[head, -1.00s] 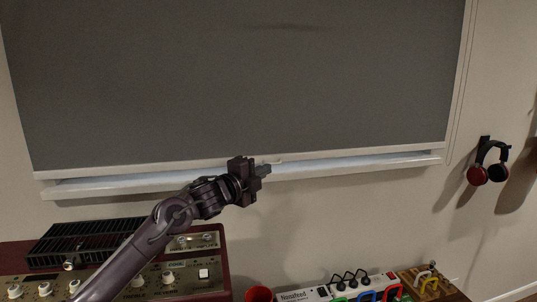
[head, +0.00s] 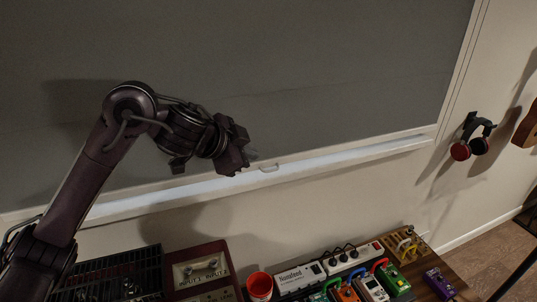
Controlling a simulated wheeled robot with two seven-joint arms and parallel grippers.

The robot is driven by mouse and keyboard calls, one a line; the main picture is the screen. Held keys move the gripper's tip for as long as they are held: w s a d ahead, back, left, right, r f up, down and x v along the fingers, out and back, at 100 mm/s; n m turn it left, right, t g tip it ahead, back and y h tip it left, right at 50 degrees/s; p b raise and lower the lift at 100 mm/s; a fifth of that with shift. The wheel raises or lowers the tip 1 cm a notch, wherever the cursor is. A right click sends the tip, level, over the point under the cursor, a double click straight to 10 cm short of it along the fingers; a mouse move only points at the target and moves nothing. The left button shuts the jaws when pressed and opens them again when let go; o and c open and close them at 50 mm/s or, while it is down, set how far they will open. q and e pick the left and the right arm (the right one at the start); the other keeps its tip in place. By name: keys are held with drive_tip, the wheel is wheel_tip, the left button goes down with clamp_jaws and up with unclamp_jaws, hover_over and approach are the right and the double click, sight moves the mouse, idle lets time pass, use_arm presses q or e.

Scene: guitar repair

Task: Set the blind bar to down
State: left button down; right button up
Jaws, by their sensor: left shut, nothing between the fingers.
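The grey blind (head: 330,60) hangs over the window and covers nearly all of it. Its pale blind bar (head: 330,150) runs along the bottom edge, with a small handle (head: 269,168) at its middle. A bright strip shows between the bar and the white sill (head: 365,156). My left gripper (head: 247,160) is shut and empty, in front of the blind just left of the handle. It looks apart from the handle, though the depth is hard to judge. My right gripper is out of view.
Headphones (head: 471,147) hang on the wall at right. The wall between sill and power strip is clear.

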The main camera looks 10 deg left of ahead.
use_arm(q)
approach(276, 169)
drive_tip(key=w+d+f, duration=0.2)
drive_tip(key=w+d, duration=0.1)
drive_tip(key=shift+w+a+f+p, duration=0.45)
drive_tip(key=shift+w+a+f, duration=0.1)
drive_tip(key=shift+f, duration=0.25)
